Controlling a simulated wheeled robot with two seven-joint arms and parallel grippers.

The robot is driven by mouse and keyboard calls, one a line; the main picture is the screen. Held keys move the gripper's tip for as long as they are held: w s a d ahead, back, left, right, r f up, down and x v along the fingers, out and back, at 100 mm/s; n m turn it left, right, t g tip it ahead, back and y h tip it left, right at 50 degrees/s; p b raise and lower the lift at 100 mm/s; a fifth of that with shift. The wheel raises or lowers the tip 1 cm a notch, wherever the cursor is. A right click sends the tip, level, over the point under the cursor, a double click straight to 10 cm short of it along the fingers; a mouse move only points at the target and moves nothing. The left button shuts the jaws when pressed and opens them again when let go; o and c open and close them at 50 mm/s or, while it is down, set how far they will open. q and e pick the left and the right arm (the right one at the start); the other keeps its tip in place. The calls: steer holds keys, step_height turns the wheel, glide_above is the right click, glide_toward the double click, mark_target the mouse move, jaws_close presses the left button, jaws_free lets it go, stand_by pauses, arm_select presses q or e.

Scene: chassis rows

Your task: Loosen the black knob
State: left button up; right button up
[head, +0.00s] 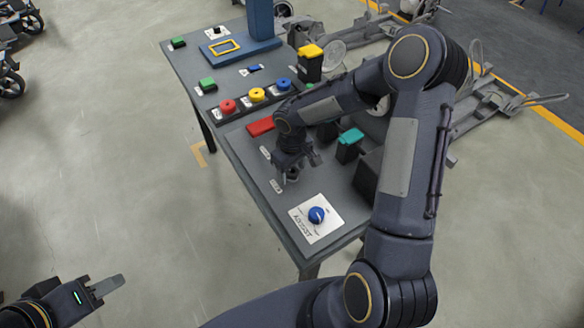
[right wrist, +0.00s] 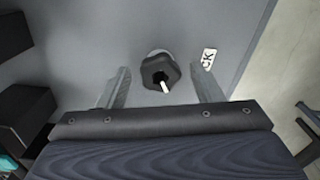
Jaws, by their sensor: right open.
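The black knob (right wrist: 158,70) has a lobed rim and a white mark, and sits on a pale round base on the grey panel. In the right wrist view my right gripper (right wrist: 162,82) is open, with one finger on each side of the knob and a visible gap on both sides. In the head view my right gripper (head: 293,167) is low over the near part of the table, and the knob below it is mostly hidden. My left gripper (head: 100,287) is out over the floor at lower left, away from the table; its finger spacing is unclear.
A blue dial on a white plate (head: 302,226) lies nearer on the table (head: 262,183). A red block (head: 261,127), coloured round knobs and a teal-topped black box (head: 349,148) stand around my right arm. A label ending in "CK" (right wrist: 209,59) is beside the knob.

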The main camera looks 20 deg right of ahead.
steer(key=shift+c, duration=0.4)
steer(key=c, duration=0.9)
steer(key=shift+n, duration=0.4)
steer(key=n+b, duration=0.1)
steer(key=n, duration=1)
steer(key=shift+s+n, duration=0.1)
steer(key=shift+n, duration=0.3)
steer(key=o, duration=1)
